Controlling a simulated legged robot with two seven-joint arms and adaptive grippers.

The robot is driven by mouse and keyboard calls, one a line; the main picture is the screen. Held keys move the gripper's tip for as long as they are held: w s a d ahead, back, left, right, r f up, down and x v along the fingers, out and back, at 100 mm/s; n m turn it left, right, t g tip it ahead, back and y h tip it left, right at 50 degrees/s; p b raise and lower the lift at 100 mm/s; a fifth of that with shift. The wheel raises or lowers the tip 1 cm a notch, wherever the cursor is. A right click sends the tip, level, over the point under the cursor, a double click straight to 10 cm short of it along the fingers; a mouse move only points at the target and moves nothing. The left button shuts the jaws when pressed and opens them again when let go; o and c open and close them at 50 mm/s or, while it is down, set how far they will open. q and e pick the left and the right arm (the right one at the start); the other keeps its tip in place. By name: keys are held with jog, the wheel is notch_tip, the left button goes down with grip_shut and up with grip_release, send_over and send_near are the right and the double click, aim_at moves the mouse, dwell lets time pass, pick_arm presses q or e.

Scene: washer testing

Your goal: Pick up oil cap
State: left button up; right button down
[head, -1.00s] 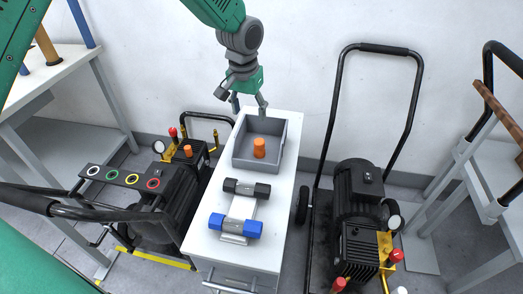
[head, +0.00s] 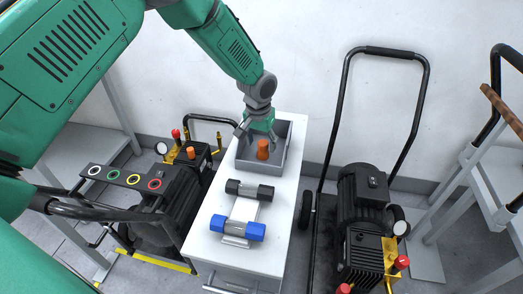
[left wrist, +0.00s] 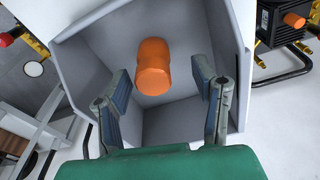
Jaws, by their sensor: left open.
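The orange oil cap (head: 263,149) stands in the grey open tray (head: 243,159) on the white cabinet. In the left wrist view the cap (left wrist: 153,68) sits between and a little beyond the fingers, with clear gaps on both sides. In the left wrist view the open fingers (left wrist: 168,92) are inside the tray walls (left wrist: 228,40). My right gripper is not in view.
Black and blue dumbbell-like parts on a stand (head: 243,209) lie in front of the tray. Another orange cap (head: 191,153) sits on the left pressure washer (head: 165,205). A second washer (head: 363,200) stands to the right of the cabinet (head: 274,232).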

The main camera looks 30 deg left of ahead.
pick_arm(q)
jog(key=shift+w+d+f, duration=0.1)
jog(key=shift+d+f, duration=0.1)
jog(key=shift+f, duration=0.2)
jog(key=shift+d+r, duration=0.1)
jog(key=shift+d, duration=0.25)
jog(key=shift+a, duration=0.15)
jog(key=c, duration=1)
jog(key=shift+a, duration=0.25)
